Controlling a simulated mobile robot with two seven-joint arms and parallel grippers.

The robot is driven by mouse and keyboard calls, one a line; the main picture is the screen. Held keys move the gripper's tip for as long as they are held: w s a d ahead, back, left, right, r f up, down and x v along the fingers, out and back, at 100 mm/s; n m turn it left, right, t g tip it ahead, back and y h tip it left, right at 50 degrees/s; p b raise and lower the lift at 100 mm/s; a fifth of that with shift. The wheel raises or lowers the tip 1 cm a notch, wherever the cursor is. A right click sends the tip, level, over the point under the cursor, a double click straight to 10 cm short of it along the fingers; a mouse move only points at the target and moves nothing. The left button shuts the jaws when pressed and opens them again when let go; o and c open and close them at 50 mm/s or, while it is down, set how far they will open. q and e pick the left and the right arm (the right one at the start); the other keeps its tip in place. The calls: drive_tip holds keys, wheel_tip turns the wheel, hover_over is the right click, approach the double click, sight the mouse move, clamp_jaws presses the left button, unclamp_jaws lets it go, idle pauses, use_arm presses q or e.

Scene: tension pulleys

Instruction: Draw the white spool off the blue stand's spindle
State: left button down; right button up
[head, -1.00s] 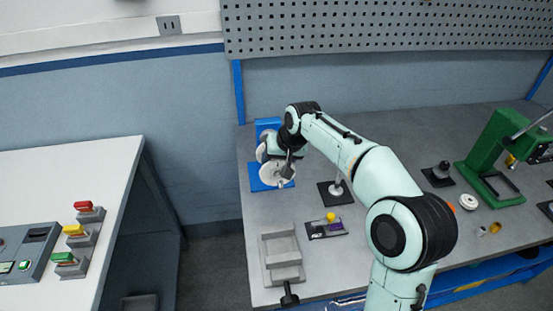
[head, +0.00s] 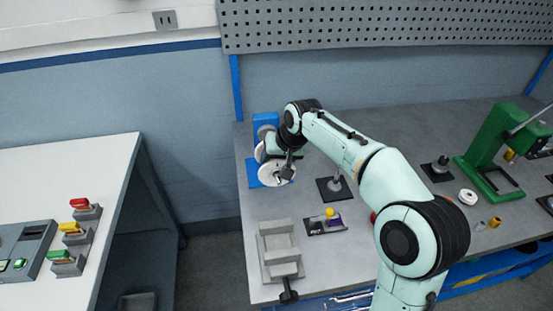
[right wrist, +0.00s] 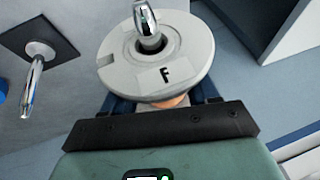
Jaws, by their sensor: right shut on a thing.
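The white spool (head: 276,175) is a round disc at the blue stand (head: 265,122), at the left back of the bench. In the right wrist view the spool (right wrist: 178,53) carries a label with a black F. A shiny metal spindle (right wrist: 147,22) stands through its central hole, its tip sticking out past the face. My right gripper (head: 284,163) is shut on the spool from behind its front disc; the fingers are mostly hidden by it in the right wrist view. A second pale disc (head: 260,152) shows further back. My left gripper is not in view.
A black plate with a metal post (head: 335,184) stands right of the spool. A grey tray (head: 263,273) and a small dark block with a yellow knob (head: 329,212) lie nearer. A green press (head: 497,140) stands far right. The bench's left edge is close to the stand.

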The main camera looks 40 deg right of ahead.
sight(279, 170)
idle(0.3)
